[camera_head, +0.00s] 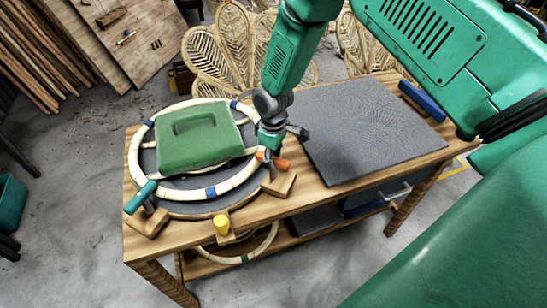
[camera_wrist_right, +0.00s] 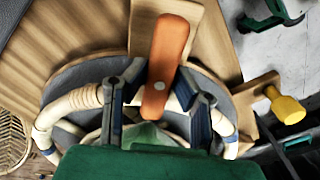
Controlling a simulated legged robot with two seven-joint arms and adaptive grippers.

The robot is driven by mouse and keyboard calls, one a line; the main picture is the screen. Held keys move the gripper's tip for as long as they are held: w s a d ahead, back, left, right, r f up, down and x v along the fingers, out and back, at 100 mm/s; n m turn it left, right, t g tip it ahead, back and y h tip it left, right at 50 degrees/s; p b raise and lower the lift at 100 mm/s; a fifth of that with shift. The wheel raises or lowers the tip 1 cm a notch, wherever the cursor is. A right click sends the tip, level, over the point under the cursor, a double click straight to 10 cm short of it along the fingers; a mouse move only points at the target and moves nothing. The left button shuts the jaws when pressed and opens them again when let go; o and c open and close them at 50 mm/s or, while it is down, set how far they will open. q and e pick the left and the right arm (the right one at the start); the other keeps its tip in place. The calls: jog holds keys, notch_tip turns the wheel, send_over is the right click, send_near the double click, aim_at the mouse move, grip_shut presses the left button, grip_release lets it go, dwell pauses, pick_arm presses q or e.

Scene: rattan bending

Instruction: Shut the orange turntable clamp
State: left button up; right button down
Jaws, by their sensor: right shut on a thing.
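The orange clamp (camera_head: 281,163) sits on a wooden block at the right side of the round turntable (camera_head: 185,209). My right gripper (camera_head: 271,150) is at this clamp, on its left end in the head view. In the right wrist view the orange clamp lever (camera_wrist_right: 167,62) lies between the two fingers of my right gripper (camera_wrist_right: 158,100), and they are closed on it. A rattan ring (camera_head: 233,183) lies on the turntable around a green block (camera_head: 200,140). A teal clamp (camera_head: 141,197) and a yellow clamp (camera_head: 221,224) stand at the turntable's edge. My left gripper is not in view.
The wooden table (camera_head: 295,200) carries a dark textured mat (camera_head: 370,130) right of the turntable, and a blue bar (camera_head: 422,100) lies at its far right. Rattan chair backs (camera_head: 222,50) stand behind. Another rattan ring (camera_head: 262,243) is on the lower shelf.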

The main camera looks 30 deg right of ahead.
jog(key=shift+w+a+r, duration=0.15)
jog(key=shift+w, duration=0.15)
jog(key=c, duration=1.5)
grip_release()
jog(key=shift+c, duration=0.2)
jog(key=shift+o, duration=1.1)
jog(key=shift+s, duration=0.1)
notch_tip(320, 180, up, 12)
jog(key=shift+f, duration=0.2)
